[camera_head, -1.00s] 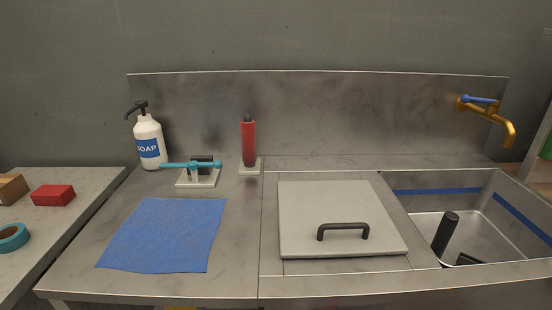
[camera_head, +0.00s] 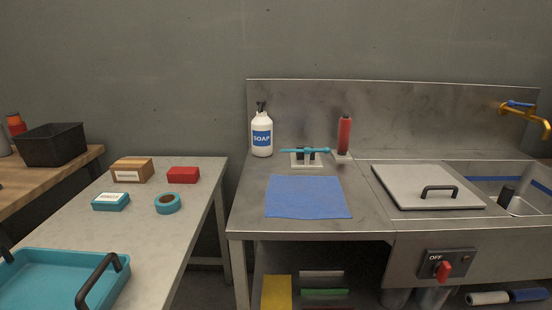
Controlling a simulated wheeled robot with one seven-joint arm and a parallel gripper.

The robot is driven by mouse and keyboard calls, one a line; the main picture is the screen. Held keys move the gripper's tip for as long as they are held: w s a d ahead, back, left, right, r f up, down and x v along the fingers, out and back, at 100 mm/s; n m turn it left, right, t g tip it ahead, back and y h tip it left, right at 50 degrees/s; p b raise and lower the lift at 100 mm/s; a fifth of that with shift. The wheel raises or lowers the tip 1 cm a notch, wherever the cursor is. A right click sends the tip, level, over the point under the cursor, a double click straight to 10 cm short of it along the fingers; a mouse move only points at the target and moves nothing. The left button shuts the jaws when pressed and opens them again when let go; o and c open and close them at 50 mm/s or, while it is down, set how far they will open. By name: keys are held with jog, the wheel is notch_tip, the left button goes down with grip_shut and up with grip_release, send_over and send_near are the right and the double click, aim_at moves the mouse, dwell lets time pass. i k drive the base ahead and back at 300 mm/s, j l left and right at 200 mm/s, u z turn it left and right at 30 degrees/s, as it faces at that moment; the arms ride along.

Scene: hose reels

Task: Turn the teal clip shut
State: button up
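The teal clip (camera_head: 306,150) is a thin teal bar lying roughly level across a small black block on a white base (camera_head: 304,161). It stands at the back of the steel counter, between the soap bottle (camera_head: 262,134) and a red upright cylinder (camera_head: 344,135). Its left end reaches out past the base. From this distance I cannot tell how the clip engages the block. My gripper is not in view.
A blue cloth (camera_head: 307,198) lies in front of the clip. A lidded panel (camera_head: 428,187) and a sink with a brass tap (camera_head: 530,117) are at the right. A side table (camera_head: 150,215) with boxes, tape and a teal tray (camera_head: 60,282) stands left, across a gap.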

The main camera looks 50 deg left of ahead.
aim_at(306, 151)
jog(key=k+u, duration=0.15)
jog(key=u, duration=0.25)
jog(key=k+u, duration=0.15)
jog(key=u, duration=0.25)
jog(key=k+j+u, duration=0.1)
jog(key=u, duration=0.3)
jog(key=l+u, duration=0.15)
jog(key=u, duration=0.25)
jog(key=i+l+u, duration=0.1)
jog(key=u, duration=0.25)
jog(key=l+u, duration=0.25)
jog(key=u, duration=0.15)
jog(key=l+u, duration=0.2)
jog(key=u, duration=0.15)
jog(key=k+l, duration=0.1)
jog(key=l, duration=0.8)
